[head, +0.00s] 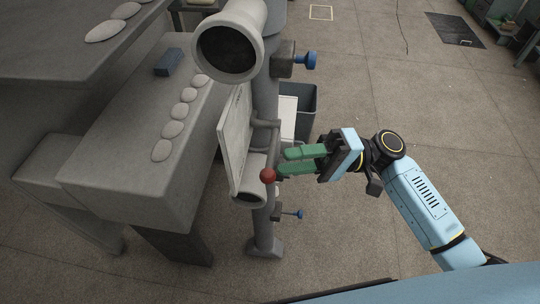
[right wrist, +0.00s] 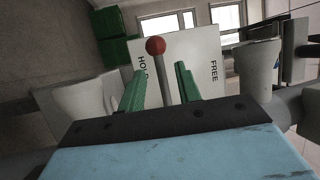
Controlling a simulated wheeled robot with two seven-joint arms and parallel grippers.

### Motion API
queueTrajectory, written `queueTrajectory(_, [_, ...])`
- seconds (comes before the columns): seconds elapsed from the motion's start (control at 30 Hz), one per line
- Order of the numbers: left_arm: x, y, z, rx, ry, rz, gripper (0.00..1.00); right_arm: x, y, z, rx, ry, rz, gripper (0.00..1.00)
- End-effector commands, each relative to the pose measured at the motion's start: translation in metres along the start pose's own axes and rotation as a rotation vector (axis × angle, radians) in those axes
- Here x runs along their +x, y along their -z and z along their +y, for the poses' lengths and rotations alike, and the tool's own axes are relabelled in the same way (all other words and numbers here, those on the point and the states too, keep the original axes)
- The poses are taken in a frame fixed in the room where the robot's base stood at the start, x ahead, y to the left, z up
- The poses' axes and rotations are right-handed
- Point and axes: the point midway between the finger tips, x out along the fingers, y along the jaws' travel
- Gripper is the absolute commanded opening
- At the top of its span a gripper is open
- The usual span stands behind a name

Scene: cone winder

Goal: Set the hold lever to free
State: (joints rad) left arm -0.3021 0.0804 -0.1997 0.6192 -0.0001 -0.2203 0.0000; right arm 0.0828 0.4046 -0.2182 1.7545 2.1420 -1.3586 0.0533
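The hold lever has a red ball knob (head: 268,176) on a thin grey rod, in front of a white plate (head: 236,135) on the machine's post. In the right wrist view the red knob (right wrist: 155,46) shows near the word HOLD on the plate's left; FREE (right wrist: 214,71) is printed on its right. My right gripper (head: 283,163) has its green fingers parted, with the tips close to the knob. In the right wrist view the lever's rod shows between the fingers (right wrist: 160,70); contact cannot be told. My left gripper is out of view.
The grey post (head: 264,226) carries a wide round tube (head: 229,45) above and blue knobs (head: 305,61) on its right side. A grey bench with several pale discs (head: 172,129) stands at left. A dark bin (head: 304,105) stands behind. Floor to the right is clear.

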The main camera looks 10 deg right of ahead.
Motion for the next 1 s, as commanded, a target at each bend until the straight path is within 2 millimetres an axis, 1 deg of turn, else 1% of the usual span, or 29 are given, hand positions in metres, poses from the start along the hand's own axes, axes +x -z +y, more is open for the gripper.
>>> queueTrajectory(0.03, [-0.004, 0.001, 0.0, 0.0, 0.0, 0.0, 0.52, 0.011, 0.0, -0.002, 0.0, 0.002, -0.001, 0.34])
queueTrajectory(0.1, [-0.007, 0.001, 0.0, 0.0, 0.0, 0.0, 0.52, 0.023, 0.0, -0.002, 0.0, 0.001, -0.001, 0.34])
queueTrajectory(0.2, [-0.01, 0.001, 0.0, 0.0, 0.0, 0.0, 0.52, 0.036, 0.001, -0.001, 0.001, 0.001, 0.0, 0.34])
queueTrajectory(0.3, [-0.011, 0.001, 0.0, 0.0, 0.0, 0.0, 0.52, 0.044, 0.001, 0.0, 0.0, -0.001, 0.001, 0.34])
queueTrajectory(0.43, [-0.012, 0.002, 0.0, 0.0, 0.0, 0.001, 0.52, 0.049, 0.001, 0.0, 0.001, -0.001, 0.001, 0.34])
queueTrajectory(0.67, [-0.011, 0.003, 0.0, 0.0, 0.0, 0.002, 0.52, 0.049, 0.001, 0.001, 0.001, -0.001, 0.002, 0.34])
queueTrajectory(0.93, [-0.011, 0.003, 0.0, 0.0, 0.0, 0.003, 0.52, 0.049, 0.0, 0.001, 0.001, -0.002, 0.001, 0.0])
queueTrajectory(1.0, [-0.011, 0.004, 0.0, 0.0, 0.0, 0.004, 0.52, 0.049, 0.0, 0.001, 0.001, -0.002, 0.001, 0.0])
